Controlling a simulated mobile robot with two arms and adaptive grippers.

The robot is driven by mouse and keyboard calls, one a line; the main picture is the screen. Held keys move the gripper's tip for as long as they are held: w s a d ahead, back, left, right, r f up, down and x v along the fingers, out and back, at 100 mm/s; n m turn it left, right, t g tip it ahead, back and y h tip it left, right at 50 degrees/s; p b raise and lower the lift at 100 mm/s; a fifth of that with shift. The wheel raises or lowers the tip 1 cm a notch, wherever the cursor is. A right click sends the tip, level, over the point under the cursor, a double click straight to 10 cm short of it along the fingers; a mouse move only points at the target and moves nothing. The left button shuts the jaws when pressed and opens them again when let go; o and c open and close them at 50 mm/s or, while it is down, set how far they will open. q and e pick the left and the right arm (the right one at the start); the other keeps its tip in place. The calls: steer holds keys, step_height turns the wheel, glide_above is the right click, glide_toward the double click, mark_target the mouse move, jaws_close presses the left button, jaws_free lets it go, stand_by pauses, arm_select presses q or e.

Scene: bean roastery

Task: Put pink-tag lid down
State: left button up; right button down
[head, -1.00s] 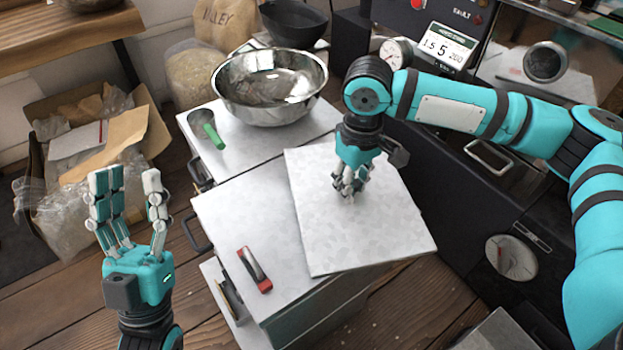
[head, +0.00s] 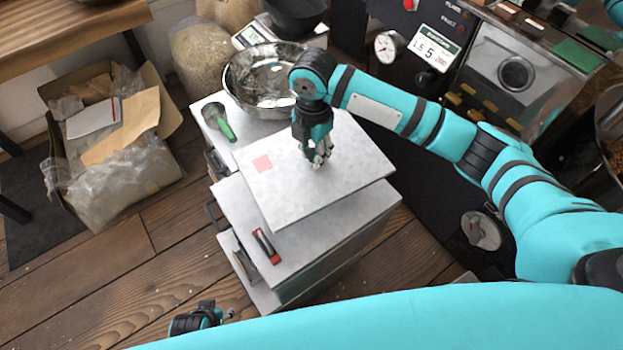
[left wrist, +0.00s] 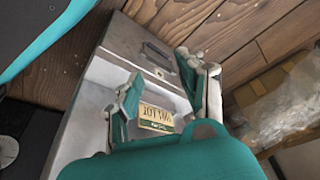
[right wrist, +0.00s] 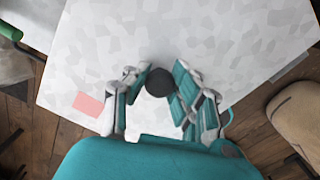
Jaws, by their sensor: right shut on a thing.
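The pink-tag lid (head: 345,180) is a flat, light grey square plate with a pink square tag near its left corner in the head view. My right gripper (head: 316,160) is above its middle, shut on its dark round knob (right wrist: 160,80). The lid (right wrist: 215,40) fills much of the right wrist view. It overlies the grey metal cabinet (head: 232,205), turned relative to it. I cannot tell whether they touch. My left gripper (left wrist: 165,85) is open and empty, low beside the cabinet; only part of it shows at the bottom of the head view.
A red-handled tool (head: 266,246) lies on the cabinet top near its front left. A green-handled scoop (head: 219,122) and a steel bowl (head: 245,80) are behind. A cardboard box (head: 160,95) stands on the floor at left. The black roaster (head: 400,150) is at right.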

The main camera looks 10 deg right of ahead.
mark_target(311, 161)
steer(key=shift+a+r+n, duration=0.1)
steer(key=shift+a+n, duration=0.05)
steer(key=shift+n, duration=0.35)
arm_select(q)
steer(key=s+f+g, duration=0.1)
steer(key=s+f, duration=0.3)
arm_select(e)
steer(key=shift+f, duration=0.3)
step_height(311, 161, down, 4)
steer(key=shift+f+b, duration=0.2)
steer(key=shift+b, duration=0.15)
step_height(311, 161, down, 5)
steer(key=shift+r+b, duration=0.1)
steer(key=shift+b, duration=0.45)
arm_select(q)
steer(key=w+r, duration=0.3)
steer(key=r, duration=0.3)
steer(key=shift+a+r, duration=0.25)
steer(key=shift+r, duration=0.1)
arm_select(e)
steer(key=shift+f, duration=0.25)
steer(key=c, duration=1.1)
jaws_free()
steer(key=shift+c, duration=0.2)
